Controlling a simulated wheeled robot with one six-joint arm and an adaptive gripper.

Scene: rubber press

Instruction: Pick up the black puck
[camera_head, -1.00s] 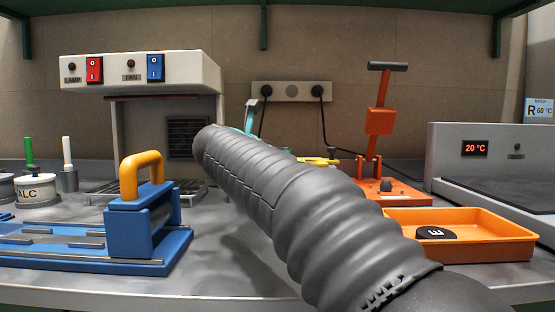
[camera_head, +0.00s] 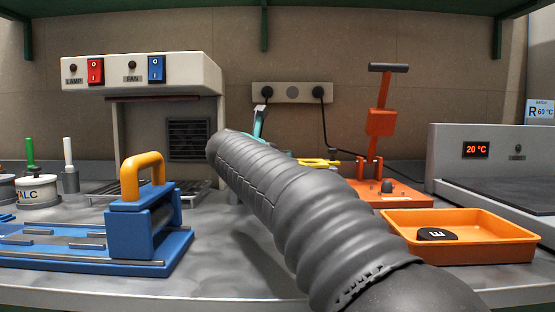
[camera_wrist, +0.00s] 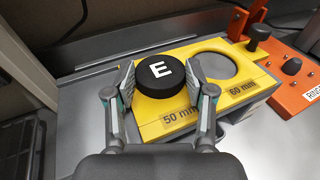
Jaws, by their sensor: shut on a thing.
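In the head view my arm hides the puck and most of the gripper; a bit of the yellow block (camera_head: 320,161) shows.
A second black puck marked E (camera_head: 437,234) lies in an orange tray (camera_head: 490,253) at the right. An orange lever press (camera_head: 380,122) stands behind the tray. A blue fixture with a yellow handle (camera_head: 143,217) is at the left. A grey heated unit (camera_head: 460,170) stands far right.

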